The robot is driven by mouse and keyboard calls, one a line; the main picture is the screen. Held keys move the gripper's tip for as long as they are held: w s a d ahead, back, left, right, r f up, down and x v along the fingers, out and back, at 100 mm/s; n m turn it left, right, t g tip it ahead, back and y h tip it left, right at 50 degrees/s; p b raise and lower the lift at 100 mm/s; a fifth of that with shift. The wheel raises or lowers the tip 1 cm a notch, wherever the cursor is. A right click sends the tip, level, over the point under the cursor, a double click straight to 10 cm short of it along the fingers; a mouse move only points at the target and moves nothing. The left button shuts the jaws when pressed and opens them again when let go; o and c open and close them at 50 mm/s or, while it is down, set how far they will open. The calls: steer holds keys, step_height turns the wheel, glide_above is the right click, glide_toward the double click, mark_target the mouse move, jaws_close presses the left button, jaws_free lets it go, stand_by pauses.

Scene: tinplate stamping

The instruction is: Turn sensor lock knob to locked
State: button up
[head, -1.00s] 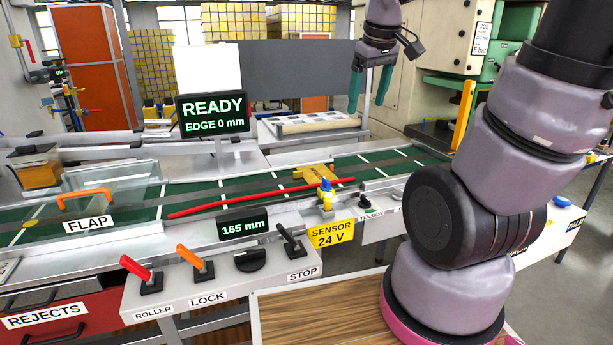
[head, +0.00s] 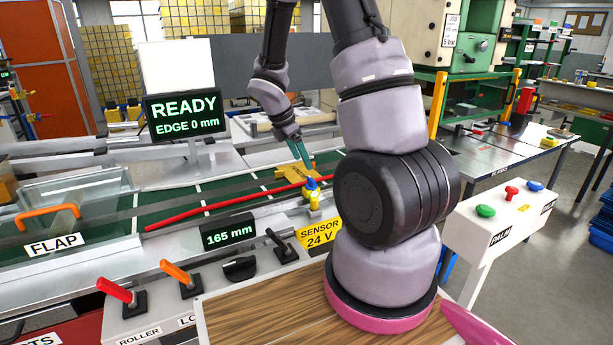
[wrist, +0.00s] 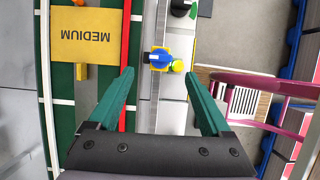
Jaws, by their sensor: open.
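The sensor lock knob (wrist: 159,58) is blue and sits on a yellow sensor block (wrist: 173,66) in the wrist view, just beyond and between my fingertips. My gripper (wrist: 159,74) is open, its two green fingers apart with nothing between them. In the head view my gripper (head: 302,162) hangs over the conveyor, close to the blue knob (head: 311,183). The yellow sensor (head: 314,202) stands at the belt's near edge above the "SENSOR 24 V" label. The gap between fingers and knob cannot be judged exactly.
A yellow "MEDIUM" block (wrist: 88,36) lies on the green belt beside a red strip (wrist: 126,40). Levers (head: 178,276) and a black knob (head: 240,268) are on the front panel. The display (head: 186,113) reads READY, EDGE 0 mm.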

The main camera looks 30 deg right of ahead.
mark_target(311, 178)
steer(key=x, duration=0.7)
steer(key=shift+d+f, duration=0.15)
steer(key=shift+f, duration=0.2)
jaws_close()
